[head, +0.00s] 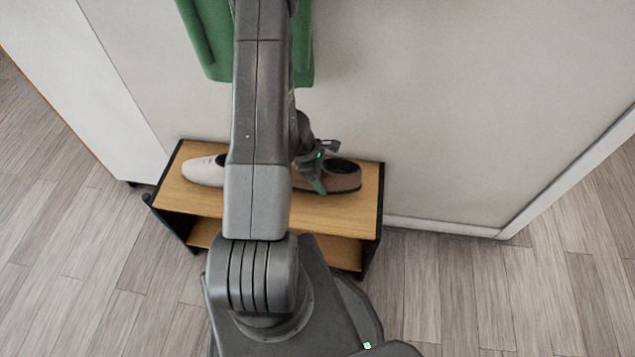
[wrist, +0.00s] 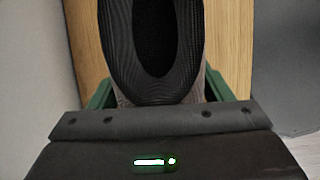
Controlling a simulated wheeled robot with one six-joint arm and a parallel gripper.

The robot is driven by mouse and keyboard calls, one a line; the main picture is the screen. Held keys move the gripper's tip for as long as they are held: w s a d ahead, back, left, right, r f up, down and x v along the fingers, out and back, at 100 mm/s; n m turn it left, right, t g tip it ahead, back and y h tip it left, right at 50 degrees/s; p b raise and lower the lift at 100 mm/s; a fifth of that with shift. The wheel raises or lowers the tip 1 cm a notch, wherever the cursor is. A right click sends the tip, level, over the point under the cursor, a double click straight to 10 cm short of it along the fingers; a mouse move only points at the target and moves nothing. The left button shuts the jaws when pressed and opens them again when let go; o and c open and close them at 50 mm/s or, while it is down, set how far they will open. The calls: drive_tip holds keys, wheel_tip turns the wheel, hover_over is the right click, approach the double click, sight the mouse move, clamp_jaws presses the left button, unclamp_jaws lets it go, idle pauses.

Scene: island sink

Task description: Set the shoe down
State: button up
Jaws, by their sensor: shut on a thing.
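A brown shoe (head: 343,178) with a dark opening is at the right part of the wooden top of a small rack (head: 368,205). My gripper (head: 316,172) is shut on this shoe, near its opening. In the wrist view the shoe (wrist: 152,97) stands between the green fingers, its dark opening facing the camera. It is on or just over the board; I cannot tell if it touches. A cream shoe toe (head: 203,171) shows at the left of the rack top. My arm hides the middle, so I cannot tell whether both parts belong to one shoe.
The rack has a lower wooden shelf (head: 340,250) and dark side frames, and stands close to a pale wall (head: 450,120). A green object (head: 212,45) is above it, partly behind my arm. Grey plank floor (head: 450,290) is clear to the right.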

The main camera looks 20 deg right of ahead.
sight(322, 182)
drive_tip(key=shift+f+b, duration=0.5)
drive_tip(key=shift+f, duration=1.3)
drive_tip(key=shift+f, duration=0.1)
drive_tip(key=shift+f, duration=0.1)
drive_tip(key=o, duration=1.2)
drive_tip(key=shift+c, duration=0.2)
drive_tip(key=p+v, duration=0.5)
drive_tip(key=v, duration=0.7)
drive_tip(key=shift+r, duration=0.25)
drive_tip(key=shift+d, duration=0.1)
